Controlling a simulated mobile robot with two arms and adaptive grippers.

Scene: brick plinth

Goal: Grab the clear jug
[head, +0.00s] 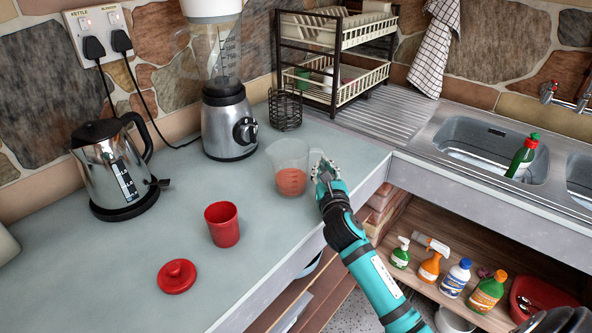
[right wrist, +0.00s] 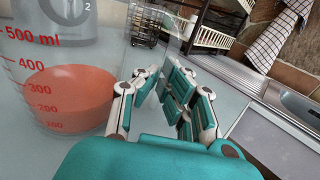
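The clear jug (head: 289,158) stands upright on the grey worktop, with orange-red liquid in its lower part. In the right wrist view the jug (right wrist: 70,75) fills the left side, with red volume marks facing me. My right gripper (head: 324,168) is at the jug's right side, where its handle is. In the right wrist view my right gripper (right wrist: 158,92) has its fingers apart, with a clear edge of the jug's handle side seen between them. Whether they touch the handle is hard to tell. My left gripper is out of view.
A red cup (head: 222,225) and red lid (head: 177,277) stand left of the jug. A blender (head: 228,125), a black wire holder (head: 285,110) and a dish rack (head: 335,60) stand behind it. A kettle (head: 115,170) is far left. The sink (head: 480,145) is right.

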